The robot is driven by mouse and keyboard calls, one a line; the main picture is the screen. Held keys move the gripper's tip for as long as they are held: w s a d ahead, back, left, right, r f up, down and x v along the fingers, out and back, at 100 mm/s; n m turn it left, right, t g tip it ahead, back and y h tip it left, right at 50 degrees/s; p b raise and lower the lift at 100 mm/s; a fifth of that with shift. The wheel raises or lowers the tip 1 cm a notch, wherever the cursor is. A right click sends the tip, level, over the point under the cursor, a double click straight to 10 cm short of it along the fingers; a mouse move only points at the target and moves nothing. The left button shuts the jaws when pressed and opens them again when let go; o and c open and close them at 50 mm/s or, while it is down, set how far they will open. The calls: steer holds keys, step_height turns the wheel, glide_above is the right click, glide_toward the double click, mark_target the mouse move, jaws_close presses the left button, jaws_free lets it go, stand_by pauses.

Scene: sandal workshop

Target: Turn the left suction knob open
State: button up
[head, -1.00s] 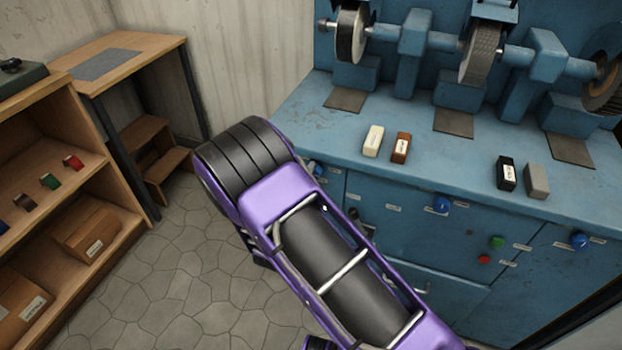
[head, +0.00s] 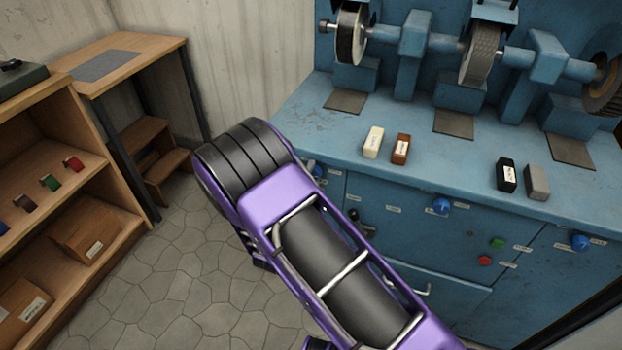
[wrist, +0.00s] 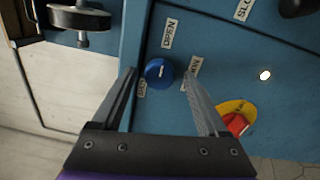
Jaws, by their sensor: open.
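The left suction knob is a round blue knob (wrist: 157,73) on the blue cabinet front in the wrist view, with a short white mark on its face. An OPEN label (wrist: 168,34) lies above it, and a smaller label (wrist: 142,87) sits at its lower left. In the head view only part of this knob (head: 317,170) shows beside my arm. My gripper (wrist: 160,76) is open, its two fingers on either side of the knob in the picture. I cannot tell whether they touch it. In the head view my arm hides the gripper.
A red button on a yellow plate (wrist: 234,117) is close to the right finger, and a black knob (wrist: 297,7) is at upper right. Other blue knobs (head: 441,206) sit farther right on the cabinet. A wooden shelf (head: 105,195) stands left; the stone floor (head: 180,290) between is clear.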

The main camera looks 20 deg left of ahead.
steer(key=s+a, duration=0.1)
steer(key=s, duration=1.6)
steer(key=shift+a+f+p, duration=0.2)
steer(key=shift+f+p, duration=0.1)
steer(key=shift+p, duration=0.05)
